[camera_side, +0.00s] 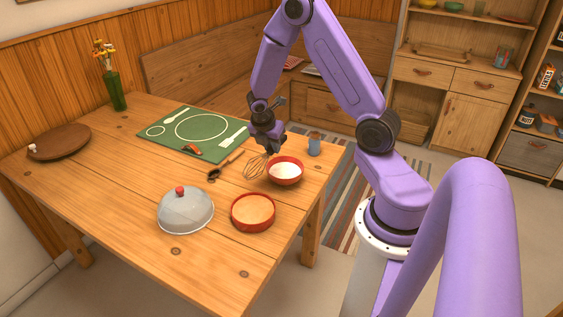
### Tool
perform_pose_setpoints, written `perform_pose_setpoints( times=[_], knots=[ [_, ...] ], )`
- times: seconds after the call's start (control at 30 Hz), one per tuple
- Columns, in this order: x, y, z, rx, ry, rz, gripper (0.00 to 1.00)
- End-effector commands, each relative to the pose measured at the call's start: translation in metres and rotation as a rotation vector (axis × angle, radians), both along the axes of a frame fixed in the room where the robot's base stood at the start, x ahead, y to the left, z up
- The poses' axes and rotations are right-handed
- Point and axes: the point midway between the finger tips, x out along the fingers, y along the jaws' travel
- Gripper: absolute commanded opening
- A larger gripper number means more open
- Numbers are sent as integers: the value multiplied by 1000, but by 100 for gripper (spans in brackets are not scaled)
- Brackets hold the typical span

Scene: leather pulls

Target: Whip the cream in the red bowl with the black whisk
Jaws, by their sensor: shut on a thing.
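My gripper (270,148) is above the table just behind the red bowl with white cream (285,172), near the table's right edge. It is shut on the whisk, whose handle is mostly hidden by the fingers. The whisk's wire loops (255,168) are tilted down to the left and show beside the bowl's left rim, outside the cream. I cannot tell whether the loops touch the table. The cream's surface looks level. A second red bowl (253,213) with a light orange-brown inside stands nearer the front.
A grey dome lid with a red knob (186,209) stands left of the second bowl. A wooden-handled utensil (227,165) lies left of the whisk. A green placemat (193,133), a blue-grey cup (314,145), a round wooden board (60,142) and a flower vase (116,92) are farther off.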

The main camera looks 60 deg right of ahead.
Motion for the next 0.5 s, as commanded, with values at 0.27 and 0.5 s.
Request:
perform_pose_setpoints(
  times=[0.27, 0.5],
  knots=[
    [-24, -21, 0, -144, 1, -51, 0],
    [-48, -58, 20, -485, 17, -144, 0]
  ],
)
